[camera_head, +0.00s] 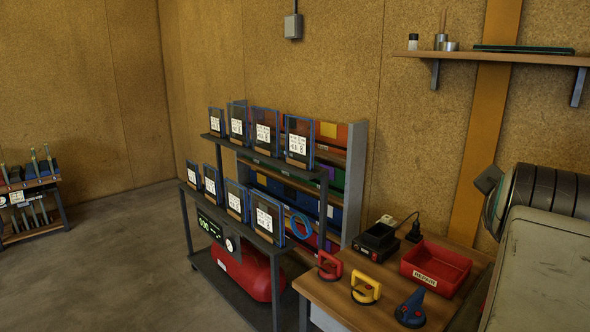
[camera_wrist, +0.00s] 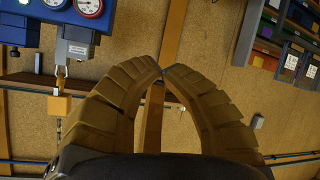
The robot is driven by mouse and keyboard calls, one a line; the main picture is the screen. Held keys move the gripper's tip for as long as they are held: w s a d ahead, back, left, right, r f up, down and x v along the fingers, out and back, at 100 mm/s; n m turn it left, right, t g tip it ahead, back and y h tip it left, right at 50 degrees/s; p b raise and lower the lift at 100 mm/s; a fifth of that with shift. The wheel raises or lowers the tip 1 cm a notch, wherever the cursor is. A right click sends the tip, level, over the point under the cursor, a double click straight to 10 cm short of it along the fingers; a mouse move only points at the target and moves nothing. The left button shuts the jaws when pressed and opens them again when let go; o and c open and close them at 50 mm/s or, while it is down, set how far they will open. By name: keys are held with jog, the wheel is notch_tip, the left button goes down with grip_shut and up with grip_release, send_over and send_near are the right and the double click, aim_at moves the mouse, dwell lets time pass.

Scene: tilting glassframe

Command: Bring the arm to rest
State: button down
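My gripper (camera_wrist: 162,74) fills the middle of the wrist view. Its two curved, ribbed fingers arch toward each other and their tips meet, with nothing held between them. The wall and a wooden post show through the gap behind the fingers. In the head view, part of my arm (camera_head: 545,255) stands at the right edge; the gripper itself cannot be made out there.
A wooden bench (camera_head: 345,295) carries red, yellow and blue suction lifters, a charger and a red bin (camera_head: 436,266). A dark rack (camera_head: 262,159) holds framed glass panes. A wall shelf (camera_head: 500,56) hangs above. Open floor (camera_head: 110,270) lies left.

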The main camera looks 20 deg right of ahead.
jog(key=w+a+f+n+t+y, duration=0.1)
jog(key=w+a+f+n+y, duration=0.1)
jog(key=w+a+f+y, duration=0.5)
jog(key=s+a+f+n+g+y+b, duration=0.1)
jog(key=s+a+f+n+y, duration=0.1)
jog(key=a+f, duration=0.9)
jog(key=s+a+f+n+g+y+b, duration=0.1)
jog(key=s+a+f+n+g+y, duration=0.1)
jog(key=a+f, duration=0.9)
jog(key=shift+s+a+f+n+g+b, duration=0.3)
jog(key=shift+s+a+f+b, duration=0.15)
jog(key=shift+s, duration=0.25)
